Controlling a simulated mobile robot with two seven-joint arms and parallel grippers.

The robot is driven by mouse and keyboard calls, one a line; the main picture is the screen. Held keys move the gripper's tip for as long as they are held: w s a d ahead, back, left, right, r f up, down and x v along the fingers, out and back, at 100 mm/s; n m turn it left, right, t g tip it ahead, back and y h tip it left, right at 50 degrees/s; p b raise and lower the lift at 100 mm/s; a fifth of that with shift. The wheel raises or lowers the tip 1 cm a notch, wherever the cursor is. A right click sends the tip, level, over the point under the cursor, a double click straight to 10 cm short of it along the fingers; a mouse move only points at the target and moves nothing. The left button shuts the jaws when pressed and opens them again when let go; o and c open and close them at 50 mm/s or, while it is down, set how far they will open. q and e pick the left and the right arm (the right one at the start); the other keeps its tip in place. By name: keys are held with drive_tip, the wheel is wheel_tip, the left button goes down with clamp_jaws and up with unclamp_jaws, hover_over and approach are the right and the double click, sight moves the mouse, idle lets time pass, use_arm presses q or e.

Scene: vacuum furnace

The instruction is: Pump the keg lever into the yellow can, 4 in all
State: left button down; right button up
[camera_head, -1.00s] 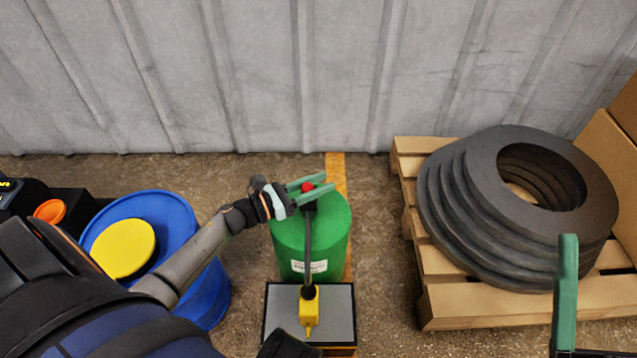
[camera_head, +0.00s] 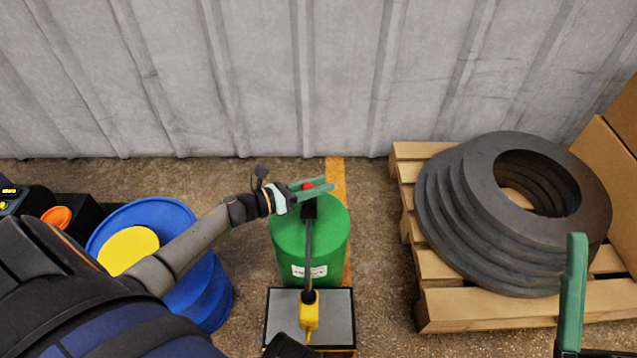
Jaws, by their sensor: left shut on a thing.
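The green keg (camera_head: 290,255) stands on the floor in the middle of the head view, with a white label on its front. A dark lever with a red knob (camera_head: 308,185) is on its top. My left gripper (camera_head: 312,190) is shut on the red knob, its green fingers on either side. A dark hose (camera_head: 308,250) runs from the keg top down to the yellow can (camera_head: 309,312), which is on a grey-topped stand (camera_head: 340,315) in front of the keg. Part of my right gripper (camera_head: 572,295) shows at the lower right; one green finger is visible, the rest is cut off.
A wooden pallet (camera_head: 480,312) with a stack of dark rings (camera_head: 450,230) stands at the right, beside cardboard boxes (camera_head: 610,165). A blue drum (camera_head: 210,290) with a yellow lid (camera_head: 125,248) stands at the left. A corrugated wall (camera_head: 270,75) closes the back.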

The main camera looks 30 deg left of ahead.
use_arm(q)
drive_tip(key=w+a+f+n+g, duration=0.2)
drive_tip(key=w+a+n+g, duration=0.1)
drive_tip(key=w+n+g, duration=0.1)
drive_tip(key=shift+w+n+b, duration=0.3)
drive_tip(key=shift+w+n, duration=0.15)
drive_tip(key=shift+n, duration=0.25)
drive_tip(key=shift+a, duration=0.1)
idle(0.4)
drive_tip(key=c, duration=0.5)
unclamp_jaws()
drive_tip(key=shift+r, duration=0.1)
